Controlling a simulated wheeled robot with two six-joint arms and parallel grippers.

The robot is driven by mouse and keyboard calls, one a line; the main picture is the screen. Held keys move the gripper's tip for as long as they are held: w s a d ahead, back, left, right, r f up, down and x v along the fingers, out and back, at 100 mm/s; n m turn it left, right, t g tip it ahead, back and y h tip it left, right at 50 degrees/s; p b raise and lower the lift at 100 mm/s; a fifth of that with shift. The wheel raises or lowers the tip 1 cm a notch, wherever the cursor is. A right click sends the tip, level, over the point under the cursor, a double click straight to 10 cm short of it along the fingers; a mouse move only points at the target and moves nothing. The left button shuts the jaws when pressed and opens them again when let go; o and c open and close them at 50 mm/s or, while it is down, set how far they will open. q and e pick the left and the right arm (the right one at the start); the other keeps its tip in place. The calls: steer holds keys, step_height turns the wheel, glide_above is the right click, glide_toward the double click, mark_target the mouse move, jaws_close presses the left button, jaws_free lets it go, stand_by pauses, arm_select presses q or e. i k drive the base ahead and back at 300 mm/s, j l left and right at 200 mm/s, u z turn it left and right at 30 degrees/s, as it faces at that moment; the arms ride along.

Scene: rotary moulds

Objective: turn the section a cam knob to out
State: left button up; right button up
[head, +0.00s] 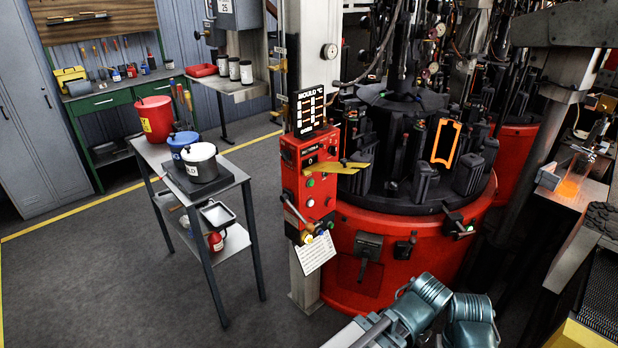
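The red rotary mould machine (357,282) stands right of the middle in the head view, with dark moulds on its round top. A red control box (309,178) with buttons and a lever is at its left. On the red drum's front are a black handle on a plate (368,246), a small dark knob or lever (405,246) and another dark fitting with a light-coloured tip (458,226). I cannot read which of these is the section A cam knob, nor its setting. Teal and grey links of my arm show at the bottom, below the drum. Neither gripper's fingers show.
A grey trolley (241,174) with pots stands to the left of the machine. A steel post (305,280) stands beside the control box, and a white card (315,254) hangs there. Open floor (120,270) lies left of the trolley.

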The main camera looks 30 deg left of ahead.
mark_target(286, 153)
steer(key=u, duration=1.3)
